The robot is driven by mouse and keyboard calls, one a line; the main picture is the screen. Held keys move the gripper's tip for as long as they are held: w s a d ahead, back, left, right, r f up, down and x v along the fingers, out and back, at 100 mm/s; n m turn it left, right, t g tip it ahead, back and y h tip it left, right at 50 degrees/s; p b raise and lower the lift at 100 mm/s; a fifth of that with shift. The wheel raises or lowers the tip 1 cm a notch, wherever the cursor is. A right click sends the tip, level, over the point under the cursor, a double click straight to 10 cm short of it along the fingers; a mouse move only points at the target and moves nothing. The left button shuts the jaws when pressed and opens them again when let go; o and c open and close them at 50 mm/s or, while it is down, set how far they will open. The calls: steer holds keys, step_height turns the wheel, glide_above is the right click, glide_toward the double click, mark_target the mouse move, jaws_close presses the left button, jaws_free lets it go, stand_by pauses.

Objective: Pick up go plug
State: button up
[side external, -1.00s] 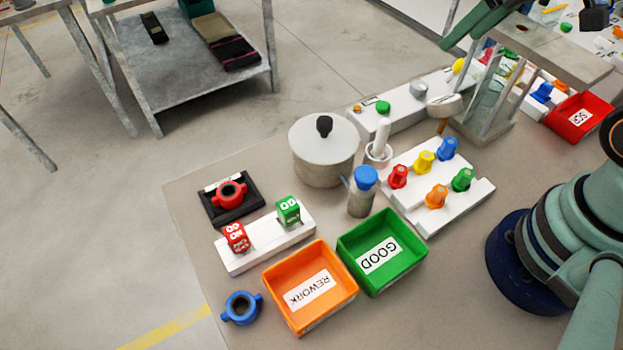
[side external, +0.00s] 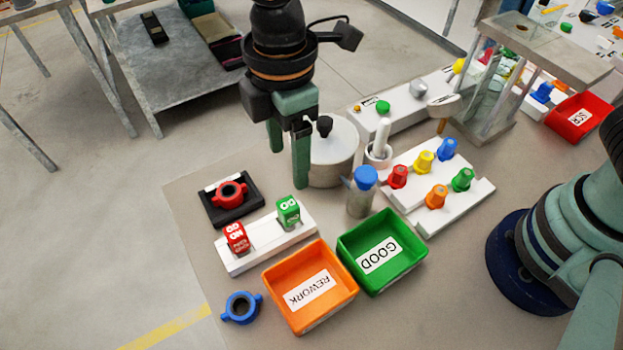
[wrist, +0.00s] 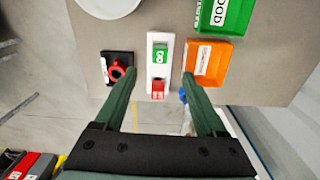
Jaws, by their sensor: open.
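The go plug is a green block marked GO (side external: 288,210), standing at the right end of a white holder (side external: 268,241) in the side view. In the wrist view the go plug (wrist: 160,53) shows just beyond the fingertips, midway between their lines. The red NO GO plug (side external: 236,237) stands at the holder's other end; in the wrist view it (wrist: 158,90) appears between the fingers. My gripper (side external: 289,171) is open and empty, pointing down above the holder area. The fingers also show spread apart in the wrist view (wrist: 159,75).
A black tray with a red ring (side external: 229,193) lies left of the holder. The orange REWORK bin (side external: 310,315) and green GOOD bin (side external: 412,272) stand in front and right. A round white pot (side external: 335,170) is behind. A blue ring (side external: 241,307) lies front left.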

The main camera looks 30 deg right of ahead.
mark_target(288, 204)
steer(key=f, duration=0.6)
steer(key=shift+s+a+f, duration=0.2)
steer(key=shift+a+f, duration=0.1)
steer(key=shift+f, duration=0.05)
steer(key=shift+w+f, duration=0.15)
steer(key=shift+f, duration=1.35)
steer(key=shift+w+f, duration=0.1)
steer(key=shift+f, duration=1.35)
jaws_close()
